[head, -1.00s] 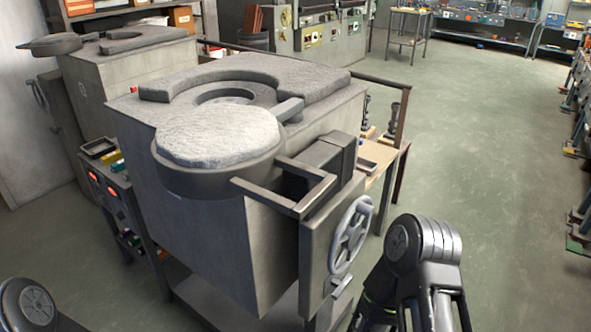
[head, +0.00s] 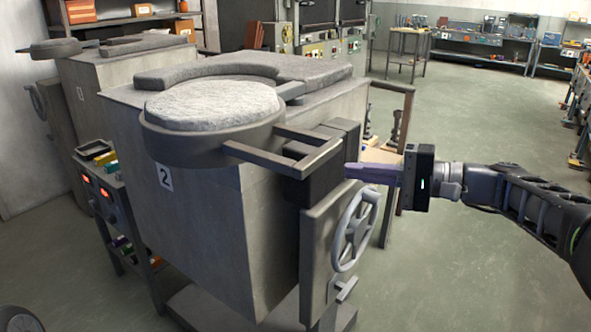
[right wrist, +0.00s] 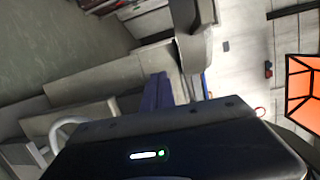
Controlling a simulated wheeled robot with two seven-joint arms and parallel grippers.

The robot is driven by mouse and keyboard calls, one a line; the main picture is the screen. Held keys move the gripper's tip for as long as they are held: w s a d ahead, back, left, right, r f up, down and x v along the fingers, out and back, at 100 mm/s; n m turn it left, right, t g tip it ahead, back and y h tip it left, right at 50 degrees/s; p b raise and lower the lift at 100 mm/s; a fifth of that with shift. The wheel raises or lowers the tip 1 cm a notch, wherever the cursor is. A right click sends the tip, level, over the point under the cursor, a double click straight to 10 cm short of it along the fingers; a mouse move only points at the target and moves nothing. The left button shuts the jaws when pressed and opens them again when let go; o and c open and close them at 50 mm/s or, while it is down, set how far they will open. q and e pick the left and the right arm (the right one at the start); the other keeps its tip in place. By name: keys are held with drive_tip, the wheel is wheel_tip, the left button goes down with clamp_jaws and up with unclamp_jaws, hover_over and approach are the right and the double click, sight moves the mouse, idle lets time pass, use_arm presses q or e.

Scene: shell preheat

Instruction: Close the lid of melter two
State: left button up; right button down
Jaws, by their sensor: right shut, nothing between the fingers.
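Melter two (head: 230,225) is the near grey box with a "2" label. Its round lid (head: 213,104), pale and rough on top with a dark rim, hangs swung out over the front edge. The curved pad (head: 310,68) on the melter's top lies behind it, and the lid hides the opening. A bar handle (head: 270,148) sticks out from the lid's right side. My right gripper (head: 348,171) is shut and empty, its purple fingers pointing left beside the handle and the dark block; contact cannot be told. Its fingers show in the right wrist view (right wrist: 158,92). My left gripper is out of view.
A handwheel (head: 357,229) is on the melter's front right plate. Another melter (head: 140,80) stands behind at left. A small control cart (head: 110,200) stands at the melter's left. The floor (head: 480,130) on the right is open.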

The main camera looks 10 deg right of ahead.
sight(295, 140)
drive_tip(key=shift+n+y, duration=0.6)
drive_tip(key=shift+y, duration=0.1)
drive_tip(key=r, duration=0.1)
drive_tip(key=s+r, duration=0.1)
drive_tip(key=r, duration=0.1)
drive_tip(key=s+r, duration=0.1)
drive_tip(key=r, duration=0.1)
drive_tip(key=shift+s+d, duration=0.15)
drive_tip(key=shift+d, duration=0.25)
drive_tip(key=shift+a, duration=0.15)
drive_tip(key=p+x, duration=0.3)
drive_tip(key=x, duration=1)
drive_tip(key=shift+w+a+f, duration=0.1)
drive_tip(key=shift+w+a, duration=0.15)
drive_tip(key=shift+w, duration=0.1)
